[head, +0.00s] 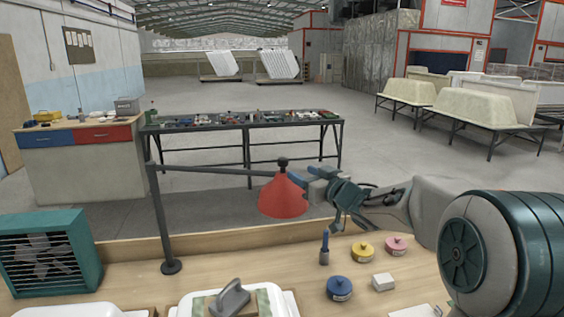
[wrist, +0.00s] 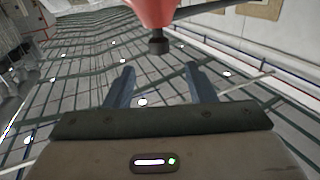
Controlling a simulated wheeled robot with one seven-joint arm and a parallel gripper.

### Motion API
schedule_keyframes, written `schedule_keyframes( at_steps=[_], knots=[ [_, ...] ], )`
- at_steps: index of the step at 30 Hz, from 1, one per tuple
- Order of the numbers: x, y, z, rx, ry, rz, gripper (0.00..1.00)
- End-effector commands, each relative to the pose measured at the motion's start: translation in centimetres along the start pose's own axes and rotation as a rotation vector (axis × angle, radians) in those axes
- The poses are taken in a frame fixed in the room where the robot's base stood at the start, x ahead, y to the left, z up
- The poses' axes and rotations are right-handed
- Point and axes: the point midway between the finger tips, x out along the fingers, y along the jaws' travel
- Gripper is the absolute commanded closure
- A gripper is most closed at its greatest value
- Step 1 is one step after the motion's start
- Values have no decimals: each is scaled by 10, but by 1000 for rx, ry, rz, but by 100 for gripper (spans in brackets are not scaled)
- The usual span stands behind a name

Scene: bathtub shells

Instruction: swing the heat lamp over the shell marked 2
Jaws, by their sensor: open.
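The heat lamp has a red cone shade (head: 283,197) with a dark knob (head: 282,163) on top. It hangs from a dark arm (head: 215,170) on a post (head: 163,215) standing on the bench. My gripper (head: 312,176) is open and empty, just right of the shade. In the wrist view, the knob (wrist: 158,43) lies ahead of my open fingertips (wrist: 160,72), roughly centred between them, with the red shade (wrist: 152,10) behind it. Two white shells, one at the left (head: 75,311) and one in the middle (head: 290,303), are cut off by the lower frame edge. No number is readable on them.
A grey-handled tool (head: 230,297) sits on a patch in the middle shell. A teal fan (head: 50,253) stands at the left. Blue (head: 339,288), yellow (head: 362,252) and pink (head: 396,245) tins, a white block (head: 383,282) and a blue-handled brush (head: 324,249) stand right of the shells.

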Motion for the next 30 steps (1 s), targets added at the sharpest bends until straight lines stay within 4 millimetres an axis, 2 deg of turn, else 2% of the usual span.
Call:
schedule_keyframes(
  at_steps=[3, 9, 15, 21, 30],
  knots=[
    [25, 0, -1, 2, -1, -2, 50],
    [61, 2, -2, 1, -1, 2, 50],
    [89, 2, -1, 0, -1, 3, 50],
    [101, 3, 0, 0, -1, 6, 50],
    [102, 3, 0, -1, -1, 6, 50]
  ],
)
